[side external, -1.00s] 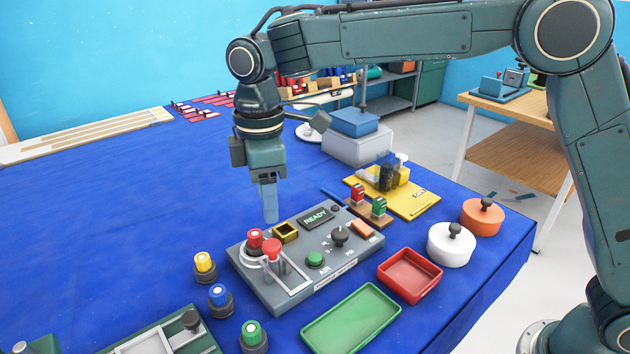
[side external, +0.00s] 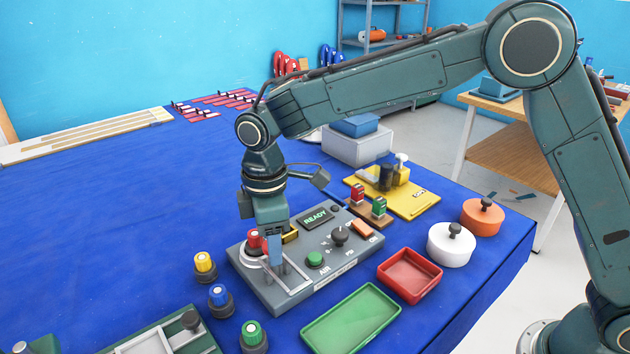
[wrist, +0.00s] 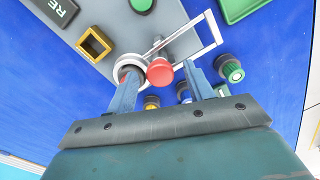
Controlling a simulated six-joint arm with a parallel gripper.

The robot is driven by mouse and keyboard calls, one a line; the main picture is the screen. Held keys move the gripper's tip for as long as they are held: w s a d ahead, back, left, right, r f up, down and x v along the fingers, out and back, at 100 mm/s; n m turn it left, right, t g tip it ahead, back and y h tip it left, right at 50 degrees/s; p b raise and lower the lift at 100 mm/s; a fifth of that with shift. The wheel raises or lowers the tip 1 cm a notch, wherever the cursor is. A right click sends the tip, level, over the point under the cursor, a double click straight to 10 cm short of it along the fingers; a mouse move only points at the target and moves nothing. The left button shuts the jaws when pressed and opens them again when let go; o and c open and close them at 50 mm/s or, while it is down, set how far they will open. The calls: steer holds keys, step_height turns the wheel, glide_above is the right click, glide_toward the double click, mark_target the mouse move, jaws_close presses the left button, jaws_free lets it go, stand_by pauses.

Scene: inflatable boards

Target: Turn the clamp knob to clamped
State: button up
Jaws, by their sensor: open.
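No knob in view carries a readable clamp label, so I cannot tell which one is the clamp knob. A dark knob (side external: 190,320) stands on a green and grey fixture (side external: 160,340) at the lower left of the side view. A black knob (side external: 339,236) sits on the grey control panel (side external: 345,262). My gripper (side external: 275,260) is low over the panel's left part. In the wrist view my gripper (wrist: 160,88) is open, its fingers either side of a red round cap (wrist: 160,72) on a post, apart from it.
A white ring (wrist: 117,70) and pale frame (wrist: 205,45) surround nearby parts. Yellow (side external: 205,262), blue (side external: 219,294) and green (side external: 252,335) capped pieces stand left. Green (side external: 350,318) and red (side external: 410,275) trays lie right.

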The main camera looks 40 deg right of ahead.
steer(key=c, duration=1)
steer(key=shift+o, duration=0.2)
steer(key=shift+m, duration=0.4)
steer(key=m, duration=0.8)
steer(key=shift+m, duration=0.4)
steer(key=m, duration=0.4)
steer(key=shift+m, duration=2.3)
